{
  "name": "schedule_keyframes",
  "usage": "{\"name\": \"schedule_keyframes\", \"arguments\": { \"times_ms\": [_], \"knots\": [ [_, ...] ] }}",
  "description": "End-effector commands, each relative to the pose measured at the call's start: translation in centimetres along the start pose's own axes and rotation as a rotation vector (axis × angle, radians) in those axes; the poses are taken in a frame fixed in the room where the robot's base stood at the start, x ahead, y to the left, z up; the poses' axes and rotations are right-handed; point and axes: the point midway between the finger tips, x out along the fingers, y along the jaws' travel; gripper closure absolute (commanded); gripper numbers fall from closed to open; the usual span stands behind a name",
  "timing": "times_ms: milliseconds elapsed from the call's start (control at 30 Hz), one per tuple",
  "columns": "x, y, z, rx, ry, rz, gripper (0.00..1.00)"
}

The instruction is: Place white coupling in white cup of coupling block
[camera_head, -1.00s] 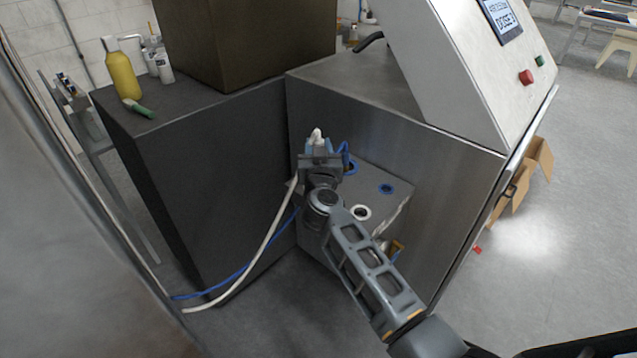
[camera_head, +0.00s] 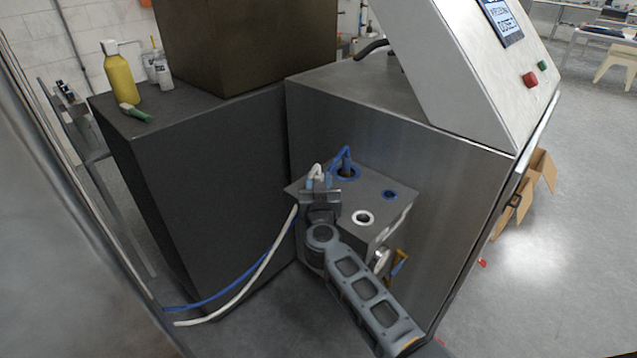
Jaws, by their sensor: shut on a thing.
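The coupling block (camera_head: 375,185) is a grey box fixed to the front of the steel machine. On its top an open white-ringed cup (camera_head: 363,218) and an open blue-ringed cup (camera_head: 390,195) show empty. A blue coupling (camera_head: 346,166) with a blue hose stands in another blue-ringed cup at the back. My gripper (camera_head: 319,186) is shut on the white coupling (camera_head: 316,171), at the block's left part, left of the open white cup. The coupling's lower end and the block surface under my gripper are hidden, so I cannot tell whether it touches or sits in a cup.
A white hose (camera_head: 262,268) and a blue hose (camera_head: 225,292) hang in loops to the left. A dark cabinet (camera_head: 210,190) stands close on the left, with a yellow bottle (camera_head: 120,75) on top. The machine's steel wall (camera_head: 440,185) rises behind the block.

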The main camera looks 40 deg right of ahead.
Motion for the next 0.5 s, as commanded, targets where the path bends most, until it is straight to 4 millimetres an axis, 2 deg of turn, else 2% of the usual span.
{"name": "schedule_keyframes", "arguments": {
  "times_ms": [67,100,367,500],
  "knots": [
    [0.01,-0.01,0.23,0.000,0.000,0.000,0.99],
    [0.00,0.00,0.31,0.000,-0.001,0.000,0.64],
    [0.00,0.01,0.27,0.000,0.000,0.000,0.39],
    [0.00,0.01,0.27,0.000,0.000,0.000,0.39]
  ]
}}
